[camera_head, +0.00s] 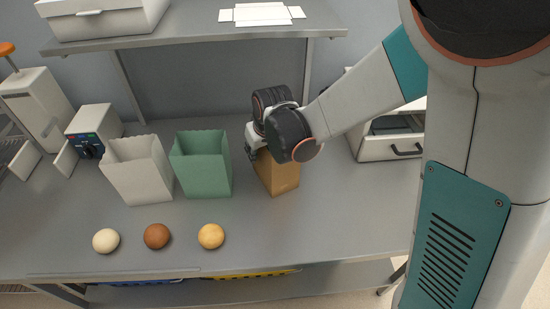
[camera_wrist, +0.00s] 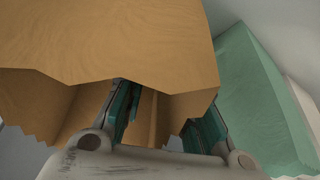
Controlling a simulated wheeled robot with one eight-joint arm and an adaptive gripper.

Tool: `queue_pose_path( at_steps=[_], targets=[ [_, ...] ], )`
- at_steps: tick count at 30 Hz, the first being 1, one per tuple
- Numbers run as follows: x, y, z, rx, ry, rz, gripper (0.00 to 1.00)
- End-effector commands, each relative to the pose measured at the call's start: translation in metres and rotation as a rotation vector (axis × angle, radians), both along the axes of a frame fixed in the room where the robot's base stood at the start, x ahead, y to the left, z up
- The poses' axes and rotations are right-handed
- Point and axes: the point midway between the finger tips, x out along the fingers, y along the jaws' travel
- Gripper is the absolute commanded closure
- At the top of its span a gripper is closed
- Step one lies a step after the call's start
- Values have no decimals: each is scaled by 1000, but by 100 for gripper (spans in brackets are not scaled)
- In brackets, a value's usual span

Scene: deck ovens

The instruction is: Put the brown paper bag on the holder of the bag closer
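The brown paper bag (camera_head: 277,175) stands upright on the steel counter, right of the green bag, with its zigzag rim partly hidden by my gripper. My gripper (camera_head: 257,150) is at the top of the brown bag. In the wrist view the brown bag (camera_wrist: 110,40) fills the upper left. My gripper's teal fingers (camera_wrist: 165,122) are apart and reach in at the bag's mouth; how they touch its walls cannot be told. The bag closer (camera_head: 90,128) appears to be the pale machine with a dark blue panel at the left, with pale upright plates (camera_head: 66,160) before it.
A green bag (camera_head: 202,165) stands just left of the brown bag; a white bag (camera_head: 138,170) stands farther left. Three buns (camera_head: 156,236) lie along the front. A shelf (camera_head: 190,38) overhangs the back. A drawer unit (camera_head: 390,147) is at the right.

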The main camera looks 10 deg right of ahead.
Motion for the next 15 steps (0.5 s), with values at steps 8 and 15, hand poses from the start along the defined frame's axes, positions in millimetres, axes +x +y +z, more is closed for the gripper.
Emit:
queue_pose_path(
  at_steps=[8, 15],
  targets=[
    [0, 0, -1, 0, 0, 0, 74],
    [0, 0, -1, 0, 0, 0, 100]
  ],
)
